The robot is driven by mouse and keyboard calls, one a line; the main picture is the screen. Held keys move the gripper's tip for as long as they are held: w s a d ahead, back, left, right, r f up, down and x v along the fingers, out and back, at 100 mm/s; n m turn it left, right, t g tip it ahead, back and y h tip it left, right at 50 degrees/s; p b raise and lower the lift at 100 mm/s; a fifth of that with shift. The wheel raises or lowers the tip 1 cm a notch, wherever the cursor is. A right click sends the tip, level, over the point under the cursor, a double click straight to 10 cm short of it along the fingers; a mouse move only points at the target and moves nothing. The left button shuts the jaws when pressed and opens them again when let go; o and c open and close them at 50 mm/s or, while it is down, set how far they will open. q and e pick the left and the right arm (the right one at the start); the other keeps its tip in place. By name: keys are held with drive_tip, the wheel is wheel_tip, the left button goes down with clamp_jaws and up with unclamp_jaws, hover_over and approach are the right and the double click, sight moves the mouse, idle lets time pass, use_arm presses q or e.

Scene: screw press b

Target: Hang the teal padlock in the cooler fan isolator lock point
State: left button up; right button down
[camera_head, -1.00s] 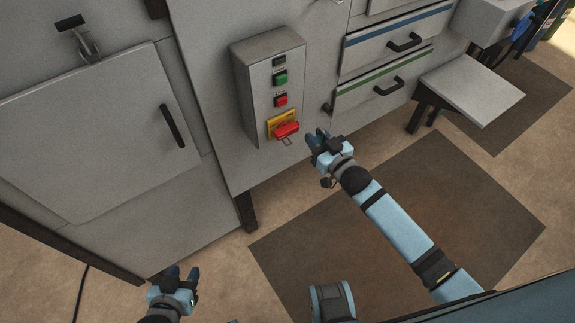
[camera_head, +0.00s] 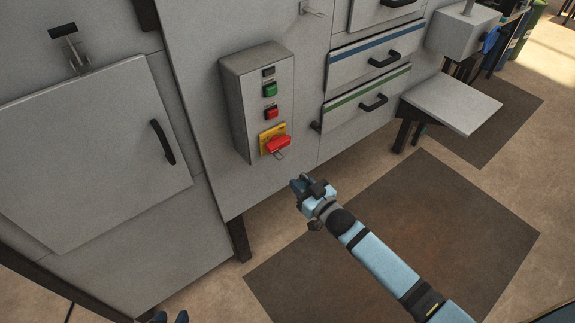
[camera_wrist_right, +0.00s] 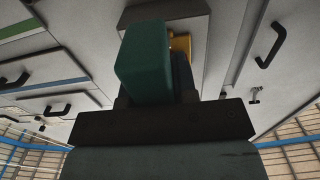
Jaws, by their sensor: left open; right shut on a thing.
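The isolator is a red handle (camera_head: 278,146) on a yellow plate (camera_head: 265,133), low on the grey control box. A small grey piece (camera_head: 279,156) shows just under the handle; its detail is too small to tell. My right gripper (camera_head: 300,183) is below and slightly right of the handle, apart from it. In the right wrist view it is shut on the teal padlock (camera_wrist_right: 146,62), whose body hides much of the yellow plate (camera_wrist_right: 180,42). The padlock's shackle is not clearly visible. My left gripper (camera_head: 171,318) is open, with only its fingertips showing at the bottom edge.
The control box (camera_head: 240,105) carries a green button (camera_head: 270,90) and a red button (camera_head: 271,113). A cabinet door with a black handle (camera_head: 163,142) is at left, drawers (camera_head: 367,92) at right. A brown mat (camera_head: 400,220) lies on clear floor below.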

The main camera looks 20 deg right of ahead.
drive_tip(key=b+x, duration=0.1)
drive_tip(key=x, duration=0.4)
drive_tip(key=shift+w+a, duration=0.1)
drive_tip(key=shift+w, duration=0.15)
idle(0.4)
drive_tip(key=shift+r, duration=0.1)
idle(0.5)
drive_tip(key=shift+w, duration=0.15)
